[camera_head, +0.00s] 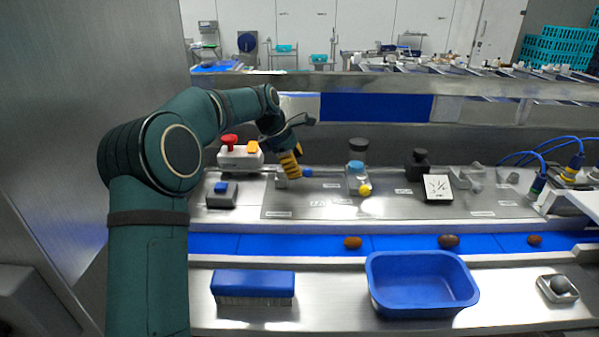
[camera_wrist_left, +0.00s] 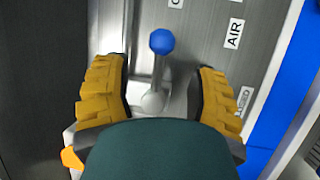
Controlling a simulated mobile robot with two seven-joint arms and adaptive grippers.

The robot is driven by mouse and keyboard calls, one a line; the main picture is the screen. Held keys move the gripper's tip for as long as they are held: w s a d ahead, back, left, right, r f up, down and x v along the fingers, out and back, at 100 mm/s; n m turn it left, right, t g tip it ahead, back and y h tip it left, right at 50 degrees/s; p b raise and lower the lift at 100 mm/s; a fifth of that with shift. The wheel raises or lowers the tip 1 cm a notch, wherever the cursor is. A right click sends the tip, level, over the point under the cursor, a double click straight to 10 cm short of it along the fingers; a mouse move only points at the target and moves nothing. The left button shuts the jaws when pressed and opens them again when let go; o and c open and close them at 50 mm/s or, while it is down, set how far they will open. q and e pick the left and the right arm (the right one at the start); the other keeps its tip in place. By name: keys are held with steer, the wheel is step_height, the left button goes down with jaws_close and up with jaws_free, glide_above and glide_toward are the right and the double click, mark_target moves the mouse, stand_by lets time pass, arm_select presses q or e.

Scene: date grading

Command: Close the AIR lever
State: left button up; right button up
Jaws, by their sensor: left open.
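The AIR lever (camera_head: 308,172) has a blue ball knob on a metal rod that points right from its small mount in the head view. In the left wrist view the lever (camera_wrist_left: 162,41) points up the picture from a rounded metal pivot. An AIR label (camera_wrist_left: 234,32) is on the plate to its right. My left gripper (camera_head: 290,162) is at the lever's mount. Its yellow fingers are open, one on each side of the lever, with visible gaps in the left wrist view (camera_wrist_left: 159,80). My right gripper is not in view.
A white box with a red button (camera_head: 229,141) stands left of my gripper. A blue belt (camera_head: 400,243) carries dates. A blue bin (camera_head: 422,304) and a brush (camera_head: 252,287) are in front.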

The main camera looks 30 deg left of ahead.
arm_select(q)
steer(key=shift+x, duration=1.6)
steer(key=shift+s+a, duration=0.1)
jaws_close()
